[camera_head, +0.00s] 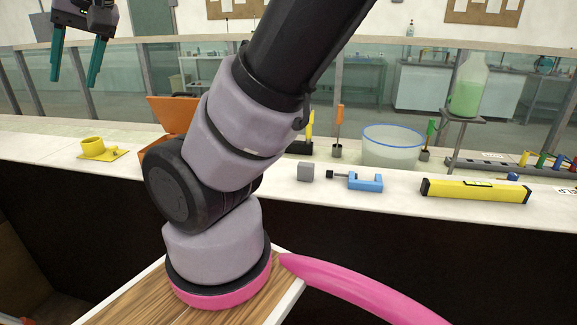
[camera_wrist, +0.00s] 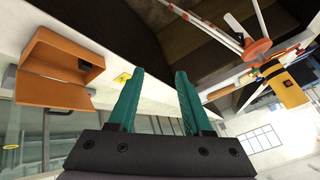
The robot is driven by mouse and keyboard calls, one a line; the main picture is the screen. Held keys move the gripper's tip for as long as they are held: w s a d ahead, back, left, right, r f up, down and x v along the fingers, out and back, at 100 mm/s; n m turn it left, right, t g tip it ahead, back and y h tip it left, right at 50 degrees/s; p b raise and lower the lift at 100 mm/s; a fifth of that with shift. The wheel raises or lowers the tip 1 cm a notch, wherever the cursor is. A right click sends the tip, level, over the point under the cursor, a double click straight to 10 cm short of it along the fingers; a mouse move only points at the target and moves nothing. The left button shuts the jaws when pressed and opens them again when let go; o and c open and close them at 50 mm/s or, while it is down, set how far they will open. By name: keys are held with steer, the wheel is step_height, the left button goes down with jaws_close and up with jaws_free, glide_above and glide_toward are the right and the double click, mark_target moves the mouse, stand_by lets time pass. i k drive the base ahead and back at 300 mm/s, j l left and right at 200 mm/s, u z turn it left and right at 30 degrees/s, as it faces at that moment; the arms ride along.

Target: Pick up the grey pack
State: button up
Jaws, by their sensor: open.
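A small grey block (camera_head: 305,171), the only thing like a grey pack that I can make out, sits on the white ledge in the head view, just left of a blue clamp. My gripper (camera_head: 74,82) is at the upper left of the head view, high above the ledge and far from the block. Its two teal fingers are apart with nothing between them. The wrist view also shows the open, empty fingers (camera_wrist: 158,74). I cannot make out the grey block in the wrist view.
On the ledge are a yellow cup-like piece (camera_head: 98,150), an open orange box (camera_head: 172,113) partly behind my arm, the blue clamp (camera_head: 362,181), a yellow level (camera_head: 475,190) and a blue-rimmed bowl (camera_head: 392,147). A bottle of green liquid (camera_head: 467,87) stands on a raised stand.

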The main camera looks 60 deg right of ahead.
mark_target(305, 171)
steer(key=z, duration=2.05)
steer(key=j+z, duration=0.2)
steer(key=z, duration=0.2)
steer(key=k+j+z, duration=0.15)
steer(key=z, duration=0.25)
